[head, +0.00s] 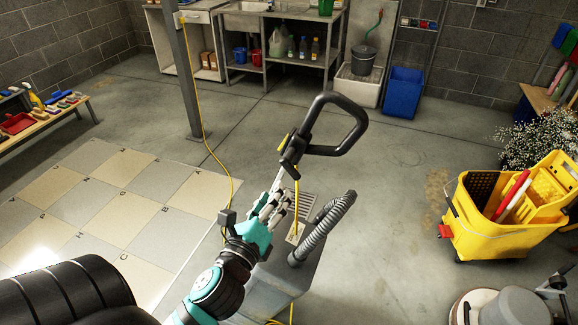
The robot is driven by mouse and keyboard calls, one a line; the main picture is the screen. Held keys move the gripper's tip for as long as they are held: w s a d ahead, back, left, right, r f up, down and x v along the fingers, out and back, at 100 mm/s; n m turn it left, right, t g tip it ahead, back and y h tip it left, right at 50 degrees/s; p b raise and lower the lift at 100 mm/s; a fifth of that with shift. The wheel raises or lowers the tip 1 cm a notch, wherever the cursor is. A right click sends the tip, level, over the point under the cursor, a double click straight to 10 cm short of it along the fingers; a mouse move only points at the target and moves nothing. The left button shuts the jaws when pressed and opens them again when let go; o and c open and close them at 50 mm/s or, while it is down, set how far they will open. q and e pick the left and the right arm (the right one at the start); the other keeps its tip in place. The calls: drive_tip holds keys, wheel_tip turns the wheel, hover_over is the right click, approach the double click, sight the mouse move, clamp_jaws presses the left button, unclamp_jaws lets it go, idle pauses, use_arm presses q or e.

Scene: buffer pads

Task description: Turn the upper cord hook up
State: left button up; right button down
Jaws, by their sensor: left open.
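A floor machine with a black loop handle (360,130) stands in front of me. Its grey body (285,285) and ribbed hose (325,228) are below. Black fittings with a small yellow part (285,143) sit at the base of the loop, and a yellow cord (297,205) hangs down from there. The upper cord hook is too small to make out clearly among these fittings. My left gripper (280,205) is open and empty, below the fittings and beside the upright pole, close to the hanging cord. I cannot tell whether it touches anything.
A yellow mop bucket (500,220) stands at right, and another machine (500,307) is at bottom right. A checkered tile area (110,200) lies at left. The cord runs up a grey post (185,75). Shelves, a blue bin (403,92) and a sink line the back. The middle floor is clear.

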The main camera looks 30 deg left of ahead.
sight(288, 171)
use_arm(q)
drive_tip(key=p+x, duration=0.2)
drive_tip(key=x, duration=0.8)
drive_tip(key=shift+w+a, duration=0.1)
drive_tip(key=shift+w, duration=0.05)
clamp_jaws()
